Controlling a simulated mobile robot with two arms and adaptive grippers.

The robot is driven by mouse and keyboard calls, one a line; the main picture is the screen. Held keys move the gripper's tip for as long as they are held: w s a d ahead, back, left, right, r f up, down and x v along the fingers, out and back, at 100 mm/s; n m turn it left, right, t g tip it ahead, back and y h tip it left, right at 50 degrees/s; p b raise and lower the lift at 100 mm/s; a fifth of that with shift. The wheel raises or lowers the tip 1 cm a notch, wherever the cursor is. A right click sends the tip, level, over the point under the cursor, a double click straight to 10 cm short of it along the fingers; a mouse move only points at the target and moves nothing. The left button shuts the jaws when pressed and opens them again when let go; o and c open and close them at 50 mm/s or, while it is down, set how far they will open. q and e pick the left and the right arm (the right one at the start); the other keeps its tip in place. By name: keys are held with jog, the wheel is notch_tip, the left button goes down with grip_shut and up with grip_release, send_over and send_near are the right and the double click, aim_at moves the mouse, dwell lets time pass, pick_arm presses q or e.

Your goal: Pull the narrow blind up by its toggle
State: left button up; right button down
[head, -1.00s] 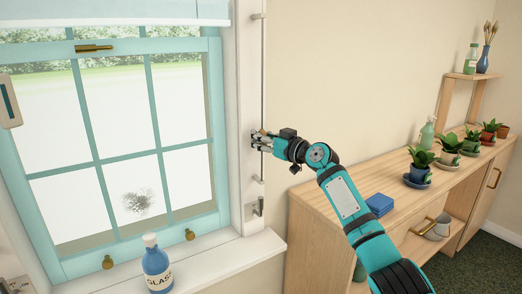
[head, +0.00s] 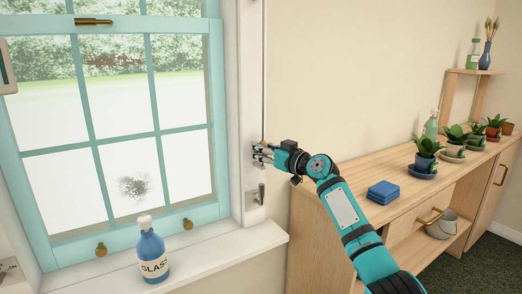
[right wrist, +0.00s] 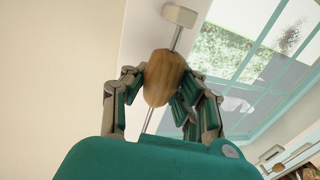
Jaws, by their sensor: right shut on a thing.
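My right gripper (head: 262,153) is beside the white window frame's right post, just above a metal cleat (head: 261,195). In the right wrist view, my right gripper (right wrist: 160,90) is closed around a wooden toggle (right wrist: 164,72), with a finger on each side. The toggle hangs on a thin cord (right wrist: 178,38), which runs up past a white bracket (right wrist: 180,14). In the head view the cord (head: 264,70) runs straight up along the post. No blind shows in the views now. My left gripper is out of view.
The teal window (head: 150,135) is at left. A blue glass bottle (head: 151,252) stands on the sill (head: 215,246). A wooden cabinet (head: 350,170) at right bears blue folded cloths (head: 382,190) and several potted plants (head: 426,155).

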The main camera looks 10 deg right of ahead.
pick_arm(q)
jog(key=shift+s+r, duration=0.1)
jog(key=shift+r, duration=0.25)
pick_arm(e)
jog(key=shift+d+f, duration=0.1)
jog(key=shift+f, duration=0.55)
jog(key=c, duration=1.5)
grip_release()
jog(key=o, duration=0.5)
jog(key=shift+s+d+r, duration=0.2)
jog(key=shift+d+r, duration=0.05)
jog(key=shift+c, duration=0.2)
jog(key=shift+o, duration=0.5)
jog(key=shift+a+r, duration=0.15)
jog(key=shift+a, duration=0.05)
jog(key=v, duration=1.2)
